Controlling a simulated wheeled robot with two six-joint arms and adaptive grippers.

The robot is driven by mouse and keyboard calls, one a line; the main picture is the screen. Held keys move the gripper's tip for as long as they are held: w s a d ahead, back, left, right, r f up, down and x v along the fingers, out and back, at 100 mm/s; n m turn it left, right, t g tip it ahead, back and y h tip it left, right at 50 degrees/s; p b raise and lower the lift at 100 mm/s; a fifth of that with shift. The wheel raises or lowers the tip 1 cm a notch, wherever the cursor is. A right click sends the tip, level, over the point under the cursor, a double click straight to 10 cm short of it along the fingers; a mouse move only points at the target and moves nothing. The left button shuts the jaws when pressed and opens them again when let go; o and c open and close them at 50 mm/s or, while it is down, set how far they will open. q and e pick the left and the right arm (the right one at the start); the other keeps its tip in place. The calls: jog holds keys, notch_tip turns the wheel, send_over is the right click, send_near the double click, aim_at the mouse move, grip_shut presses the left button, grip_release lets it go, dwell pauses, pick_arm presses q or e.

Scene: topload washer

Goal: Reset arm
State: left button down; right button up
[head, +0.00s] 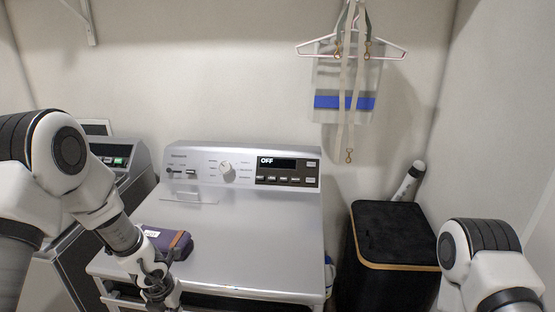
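My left arm comes in from the left, and its gripper (160,285) is low at the front left edge of the silver washer (250,232). The gripper points down and its fingertips run to the bottom edge of the picture, so its opening is unclear. A dark purple pouch (172,241) with a brown strip and white label lies on the washer top, just behind the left gripper. The washer's display (278,163) reads OFF. My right arm shows at the lower right, and its gripper is outside the picture.
A black hamper (395,232) with a wooden rim stands right of the washer, with a white cylinder behind it. Another grey machine (118,160) stands at left. A hanger (350,50) with bag and straps hangs on the wall. The washer top's middle and right are clear.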

pick_arm(q)
jog(key=s+a+f+m+g+y+b, duration=0.1)
jog(key=s+f+m+g, duration=0.1)
jog(key=s+f+m, duration=0.55)
jog(key=s+a+f+m+g+y, duration=0.1)
jog(key=s+f+m+g, duration=0.2)
jog(key=s, duration=0.7)
jog(key=s+a+f+m+g+y+b, duration=0.1)
jog(key=s+f+m, duration=0.4)
jog(key=s+m, duration=0.3)
jog(key=s+d+m+t+h, duration=0.1)
jog(key=d+m+t+h, duration=0.2)
jog(key=m, duration=1.3)
jog(key=d+f, duration=0.1)
jog(key=d, duration=0.2)
jog(key=shift+s+d+t, duration=0.25)
jog(key=shift+s+t, duration=0.05)
jog(key=shift+m, duration=0.25)
